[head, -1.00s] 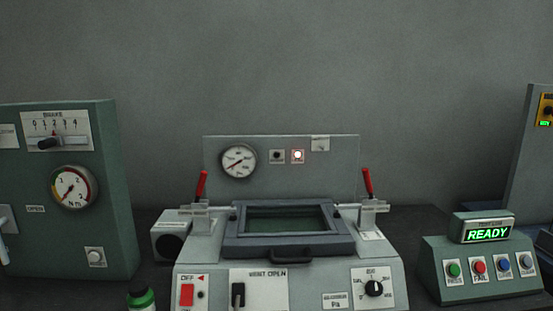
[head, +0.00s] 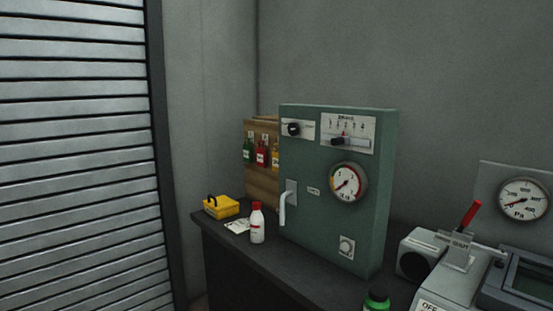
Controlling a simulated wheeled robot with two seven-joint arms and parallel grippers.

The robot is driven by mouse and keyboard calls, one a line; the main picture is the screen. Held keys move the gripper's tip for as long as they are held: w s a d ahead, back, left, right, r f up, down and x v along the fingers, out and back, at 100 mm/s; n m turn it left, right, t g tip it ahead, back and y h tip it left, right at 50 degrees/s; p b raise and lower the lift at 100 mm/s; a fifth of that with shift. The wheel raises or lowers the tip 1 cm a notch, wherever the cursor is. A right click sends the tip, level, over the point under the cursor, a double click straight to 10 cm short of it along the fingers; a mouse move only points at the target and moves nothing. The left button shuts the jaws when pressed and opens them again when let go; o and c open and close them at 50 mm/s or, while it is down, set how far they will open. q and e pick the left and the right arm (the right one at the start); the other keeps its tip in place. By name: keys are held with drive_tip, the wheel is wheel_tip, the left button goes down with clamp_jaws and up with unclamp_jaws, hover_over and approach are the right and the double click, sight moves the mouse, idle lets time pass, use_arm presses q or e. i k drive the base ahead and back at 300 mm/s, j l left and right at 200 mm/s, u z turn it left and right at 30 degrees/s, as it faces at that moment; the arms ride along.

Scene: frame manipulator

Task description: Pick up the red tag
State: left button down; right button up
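A red tag (head: 262,153) hangs on the wooden board (head: 261,126) at the back left of the bench, behind the green machine. A green tag (head: 248,150) hangs to its left and a yellow tag (head: 275,156) to its right, close to the machine's edge. Each seems to hang from a small hook; the details are too small to tell. Neither of my grippers shows in the head view.
The green machine (head: 332,230) with a gauge and a white lever stands right of the board. A yellow box (head: 221,207), a white paper (head: 237,226) and a white bottle with a red cap (head: 257,224) sit in front of the board. A green-capped bottle (head: 377,301) is nearer. A slatted shutter (head: 75,160) fills the left.

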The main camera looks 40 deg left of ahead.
sight(261, 152)
drive_tip(key=u, duration=1.5)
drive_tip(key=i+j+z, duration=0.2)
drive_tip(key=z, duration=0.2)
drive_tip(key=i+j+z, duration=0.15)
drive_tip(key=j+z, duration=0.25)
drive_tip(key=i+j, duration=0.15)
drive_tip(key=j, duration=0.25)
drive_tip(key=i+j+z, duration=0.15)
drive_tip(key=j, duration=0.3)
drive_tip(key=i+j, duration=0.1)
drive_tip(key=j, duration=0.3)
drive_tip(key=i+j+z, duration=0.15)
drive_tip(key=j, duration=0.3)
drive_tip(key=i+j, duration=0.1)
drive_tip(key=j, duration=0.35)
drive_tip(key=i+j+z, duration=0.15)
drive_tip(key=j, duration=0.3)
